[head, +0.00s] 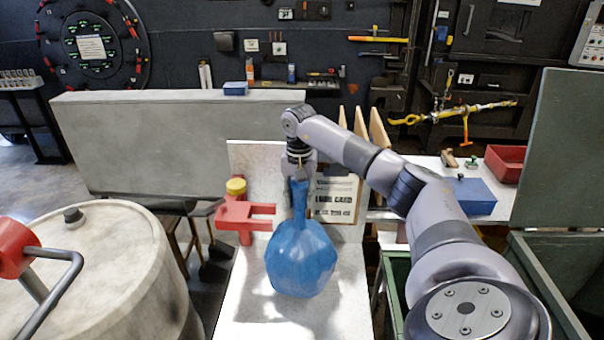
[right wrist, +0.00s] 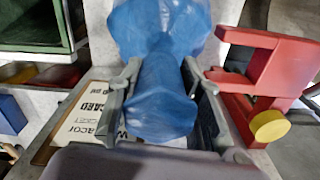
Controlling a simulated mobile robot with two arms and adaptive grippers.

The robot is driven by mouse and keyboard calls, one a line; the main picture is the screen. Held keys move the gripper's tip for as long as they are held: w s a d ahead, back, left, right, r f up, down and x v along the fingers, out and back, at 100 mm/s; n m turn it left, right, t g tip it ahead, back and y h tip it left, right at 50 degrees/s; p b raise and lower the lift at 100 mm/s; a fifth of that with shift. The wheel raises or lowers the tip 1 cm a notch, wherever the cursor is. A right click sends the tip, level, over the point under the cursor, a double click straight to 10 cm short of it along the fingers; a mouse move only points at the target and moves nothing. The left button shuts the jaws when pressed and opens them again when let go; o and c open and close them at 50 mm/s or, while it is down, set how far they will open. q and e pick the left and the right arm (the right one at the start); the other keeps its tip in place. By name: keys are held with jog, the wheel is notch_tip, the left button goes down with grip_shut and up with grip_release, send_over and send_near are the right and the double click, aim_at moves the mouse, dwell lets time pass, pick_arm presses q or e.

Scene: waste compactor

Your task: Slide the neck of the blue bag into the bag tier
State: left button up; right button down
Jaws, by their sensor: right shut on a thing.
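The blue bag (head: 301,260) is bulging and hangs upright at or just above the white table, its narrow neck on top. My right gripper (head: 300,180) is shut on the neck from above. In the right wrist view the fingers (right wrist: 162,88) lie on both sides of the neck, and the gathered blue bag top (right wrist: 160,118) sticks out between them. The red bag tier (head: 240,216), with a yellow knob, stands just left of the neck. Its two prongs point right, toward the neck. The neck looks outside the slot. My left gripper is not in view.
A printed card (head: 335,200) stands behind the bag. A large pale drum (head: 100,270) is at the left, a grey wall (head: 180,140) behind. A green container (head: 560,260), a blue box (head: 470,195) and a red bin (head: 507,165) are at the right. The front white tabletop (head: 290,318) is clear.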

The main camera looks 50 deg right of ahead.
jog(key=shift+w+a+f, duration=0.15)
jog(key=shift+w+a, duration=0.25)
jog(key=shift+w, duration=0.25)
jog(key=w+a, duration=0.6)
jog(key=w, duration=0.1)
jog(key=shift+w, duration=0.2)
dwell(0.4)
jog(key=shift+s+a+f, duration=0.1)
jog(key=shift+a+f, duration=0.05)
jog(key=shift+f, duration=0.2)
dwell(0.8)
jog(key=c, duration=1)
grip_release()
jog(key=shift+c, duration=0.2)
